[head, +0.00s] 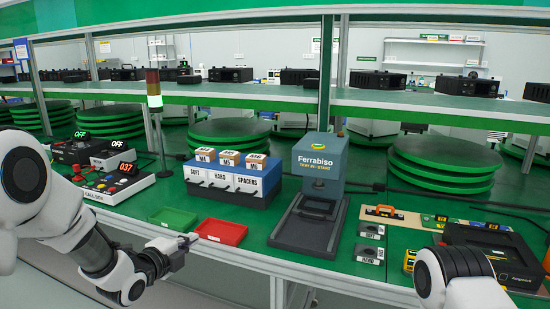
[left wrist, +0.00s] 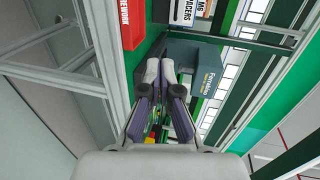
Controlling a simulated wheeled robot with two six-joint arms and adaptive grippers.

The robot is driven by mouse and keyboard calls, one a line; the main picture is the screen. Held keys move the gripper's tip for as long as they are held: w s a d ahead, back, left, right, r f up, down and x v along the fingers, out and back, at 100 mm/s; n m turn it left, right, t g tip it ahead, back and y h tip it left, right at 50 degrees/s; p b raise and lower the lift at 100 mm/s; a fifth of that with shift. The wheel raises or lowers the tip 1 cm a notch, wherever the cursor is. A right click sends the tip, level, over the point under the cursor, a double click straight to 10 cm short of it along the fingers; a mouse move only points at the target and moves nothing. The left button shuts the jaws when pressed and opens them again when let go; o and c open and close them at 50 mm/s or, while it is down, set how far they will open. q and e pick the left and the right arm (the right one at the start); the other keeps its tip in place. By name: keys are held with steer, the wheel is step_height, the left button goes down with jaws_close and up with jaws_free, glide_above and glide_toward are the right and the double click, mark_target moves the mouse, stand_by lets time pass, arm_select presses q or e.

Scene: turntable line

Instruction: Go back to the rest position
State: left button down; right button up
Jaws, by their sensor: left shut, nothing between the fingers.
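My left gripper (head: 188,240) is shut and empty. It hangs near the front edge of the green bench, just in front of the red tray (head: 221,231). In the left wrist view its two fingers (left wrist: 160,78) are together with nothing between them. Part of my right arm shows at the lower right of the head view, but its gripper is out of the picture.
A green tray (head: 173,219) lies left of the red one. Behind stand a blue drawer unit (head: 232,184), a Ferrabiso press (head: 319,170) and a call box (head: 110,185). A black case (head: 490,252) lies at the right. Shelf posts rise behind.

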arm_select(q)
steer(key=s+f+n+g+y, duration=0.1)
steer(key=s+f+g, duration=0.1)
steer(key=s+f, duration=0.5)
steer(key=s+f+n+g, duration=0.2)
steer(key=s+f+g, duration=0.1)
steer(key=f, duration=0.8)
steer(key=s+f+n+g+y, duration=0.1)
steer(key=s+f+g, duration=0.1)
steer(key=s+f, duration=0.55)
steer(key=s+a+f+n+g+y, duration=0.2)
steer(key=s+f+n+g, duration=0.25)
steer(key=s+n, duration=0.65)
steer(key=s+a+f+n+g+y, duration=0.1)
steer(key=s+a+f+n+g, duration=0.15)
steer(key=s+f+n, duration=0.75)
steer(key=s+r+m+p, duration=0.2)
steer(key=s+r+p, duration=0.1)
steer(key=r+p, duration=1)
step_height(320, 180, up, 5)
steer(key=shift+s+d+r+m+g, duration=0.1)
steer(key=shift+s+d+m+g, duration=0.1)
steer(key=shift+s+m+g, duration=0.15)
arm_select(e)
step_height(320, 180, up, 13)
steer(key=shift+w+f, duration=0.15)
steer(key=shift+w, duration=0.25)
